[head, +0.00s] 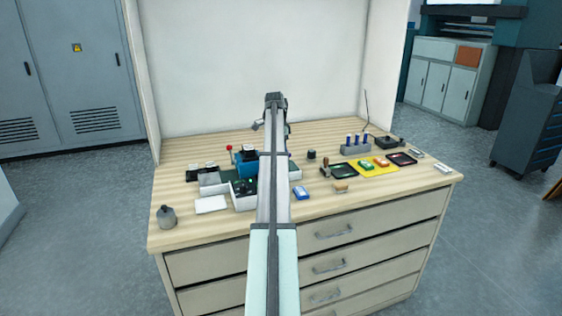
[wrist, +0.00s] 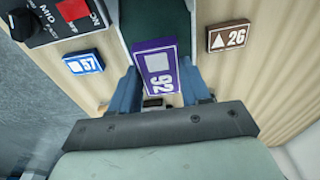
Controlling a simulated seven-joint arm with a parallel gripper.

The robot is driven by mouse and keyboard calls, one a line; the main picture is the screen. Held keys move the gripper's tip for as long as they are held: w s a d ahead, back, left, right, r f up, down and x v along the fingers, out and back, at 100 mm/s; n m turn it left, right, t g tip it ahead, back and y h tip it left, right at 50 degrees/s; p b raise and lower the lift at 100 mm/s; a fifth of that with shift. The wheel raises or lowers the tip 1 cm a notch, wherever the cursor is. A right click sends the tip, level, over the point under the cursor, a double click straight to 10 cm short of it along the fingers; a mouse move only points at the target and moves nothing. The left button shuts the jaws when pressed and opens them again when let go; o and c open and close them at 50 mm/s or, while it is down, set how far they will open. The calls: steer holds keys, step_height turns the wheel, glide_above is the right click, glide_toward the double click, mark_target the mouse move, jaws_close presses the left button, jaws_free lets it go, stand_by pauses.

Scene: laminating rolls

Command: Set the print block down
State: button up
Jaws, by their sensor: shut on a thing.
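My gripper (wrist: 159,78) is shut on a purple print block (wrist: 161,66) with a white square and the number 92, one bluish finger on each side of it. In the wrist view the block overlaps the end of a dark green strip (wrist: 157,18); I cannot tell whether it touches anything below. A blue block marked 57 (wrist: 84,62) lies to the left and a brown block marked 26 (wrist: 230,38) to the right, both apart from the gripper. In the head view my arm hides the gripper and the held block.
A black device with a knob and red square (wrist: 60,18) is at the wrist view's upper left. On the bench (head: 235,228), the head view shows a grey bottle (head: 167,217), a white tray (head: 210,204), a blue-and-white item (head: 301,192) and a yellow mat (head: 378,170). The front edge is mostly clear.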

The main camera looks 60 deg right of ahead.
steer(key=shift+f, duration=2.35)
steer(key=shift+f, duration=0.1)
steer(key=o, duration=1.1)
steer(key=shift+o, duration=0.2)
steer(key=r, duration=0.8)
steer(key=w+a+r, duration=0.1)
steer(key=r, duration=0.3)
